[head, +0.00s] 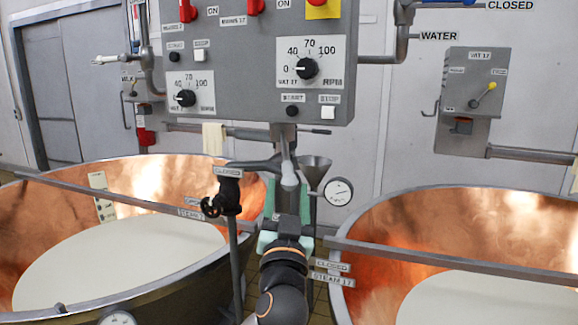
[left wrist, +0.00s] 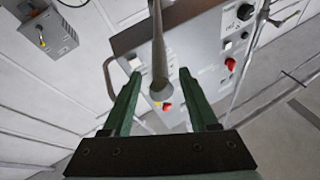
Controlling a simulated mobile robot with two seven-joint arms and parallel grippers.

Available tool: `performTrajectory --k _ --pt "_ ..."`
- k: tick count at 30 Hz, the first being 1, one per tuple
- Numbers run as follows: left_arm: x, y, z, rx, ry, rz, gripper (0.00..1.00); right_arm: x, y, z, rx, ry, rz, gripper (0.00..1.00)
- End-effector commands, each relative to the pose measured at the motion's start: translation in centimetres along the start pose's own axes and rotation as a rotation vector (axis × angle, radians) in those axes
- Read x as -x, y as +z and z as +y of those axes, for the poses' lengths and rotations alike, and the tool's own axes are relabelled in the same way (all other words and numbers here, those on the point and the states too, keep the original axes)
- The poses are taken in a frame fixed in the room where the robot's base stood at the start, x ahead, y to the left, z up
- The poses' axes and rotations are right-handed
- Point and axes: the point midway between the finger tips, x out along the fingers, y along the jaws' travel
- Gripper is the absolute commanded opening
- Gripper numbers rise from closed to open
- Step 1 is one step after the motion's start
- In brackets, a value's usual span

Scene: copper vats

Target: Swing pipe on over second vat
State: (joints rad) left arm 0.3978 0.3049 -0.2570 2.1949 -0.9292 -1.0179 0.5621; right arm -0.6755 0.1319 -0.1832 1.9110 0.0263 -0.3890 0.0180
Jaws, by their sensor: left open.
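The grey swing pipe (head: 285,150) hangs below the control panel, between the two copper vats, with its rounded end (head: 289,179) low. My left gripper (head: 288,192) is open at that end, its green fingers one on each side. In the left wrist view the pipe (left wrist: 158,50) runs down between the fingers (left wrist: 160,78), with a visible gap on both sides. The left vat (head: 150,215) and right vat (head: 450,225) both hold pale liquid. The pipe is over neither vat's liquid. My right gripper is not in view.
A control panel (head: 240,60) with dials and switches hangs above. A black-handled valve (head: 228,192) stands just left of my gripper. A funnel (head: 315,170) and gauge (head: 338,191) are close on the right. Grey rails (head: 450,258) cross the vats. A VAT 17 box (head: 472,85) is on the wall.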

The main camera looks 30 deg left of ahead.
Motion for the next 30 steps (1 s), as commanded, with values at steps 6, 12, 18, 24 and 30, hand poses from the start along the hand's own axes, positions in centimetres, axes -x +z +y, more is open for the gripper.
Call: performTrajectory --k 6,12,18,24,30 --pt "-4.1 -0.2 -0.1 -0.002 -0.002 0.0 0.59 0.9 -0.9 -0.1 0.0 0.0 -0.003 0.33" --pt "-5.8 0.0 0.0 0.001 0.0 -0.001 0.59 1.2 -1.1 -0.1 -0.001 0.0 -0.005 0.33" --pt "-6.0 0.0 0.0 0.002 0.001 -0.001 0.59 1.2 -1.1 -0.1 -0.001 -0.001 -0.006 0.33" --pt "-6.0 0.1 0.0 0.001 0.0 -0.001 0.51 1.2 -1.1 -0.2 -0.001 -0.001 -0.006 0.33" --pt "-6.0 0.1 0.0 0.001 0.0 -0.001 0.28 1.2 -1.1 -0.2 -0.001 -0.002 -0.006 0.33"
